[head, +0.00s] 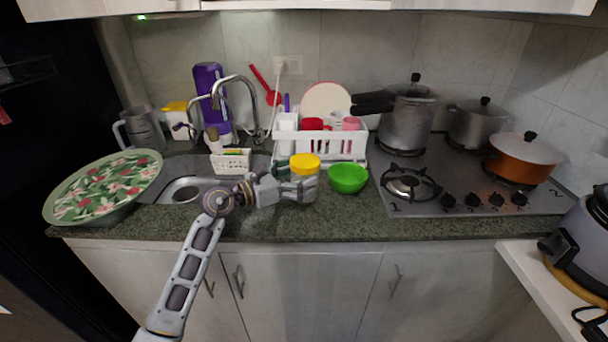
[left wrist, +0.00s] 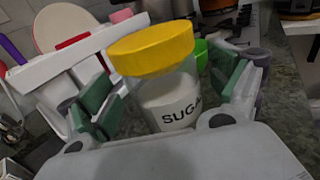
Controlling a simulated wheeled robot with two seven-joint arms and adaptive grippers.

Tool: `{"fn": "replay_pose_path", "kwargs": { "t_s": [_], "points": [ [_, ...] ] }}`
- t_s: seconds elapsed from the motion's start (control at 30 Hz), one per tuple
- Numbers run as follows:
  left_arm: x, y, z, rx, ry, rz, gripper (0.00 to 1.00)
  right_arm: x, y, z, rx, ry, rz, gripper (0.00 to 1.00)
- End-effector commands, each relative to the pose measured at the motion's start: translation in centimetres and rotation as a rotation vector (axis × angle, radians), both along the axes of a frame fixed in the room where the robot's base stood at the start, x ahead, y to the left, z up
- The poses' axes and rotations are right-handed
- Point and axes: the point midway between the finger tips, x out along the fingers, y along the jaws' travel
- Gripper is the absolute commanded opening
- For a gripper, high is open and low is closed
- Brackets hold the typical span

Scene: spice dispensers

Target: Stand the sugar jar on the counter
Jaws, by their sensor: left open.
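The sugar jar (head: 304,166) has a yellow lid and a clear body with white contents. It stands upright on the green stone counter (head: 345,225), between the dish rack and the counter's front edge. In the left wrist view the jar (left wrist: 165,85) shows the printed word "SUGAR", partly cut off from sight. My left gripper (head: 292,182) reaches in from the left at the jar's height. Its green-padded fingers (left wrist: 160,105) are spread on either side of the jar, with gaps showing between pads and jar. The right gripper is not in view.
A green bowl (head: 348,178) stands just right of the jar. A white dish rack (head: 340,145) with cups and a plate is behind. The sink and a floral tray (head: 105,185) lie left; the stove (head: 440,190) with pots lies right.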

Motion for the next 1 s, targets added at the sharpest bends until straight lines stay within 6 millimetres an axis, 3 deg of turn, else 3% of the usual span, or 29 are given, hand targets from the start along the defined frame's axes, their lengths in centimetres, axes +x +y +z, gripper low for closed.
{"fn": "replay_pose_path", "kwargs": {
  "t_s": [0.7,1.0],
  "points": [
    [-4.5,6.8,0.2,0.002,0.002,0.0,0.92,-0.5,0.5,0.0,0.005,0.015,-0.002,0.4],
    [-5.5,8.1,0.4,0.002,0.001,-0.002,0.92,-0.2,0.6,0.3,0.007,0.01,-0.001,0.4]
  ]
}}
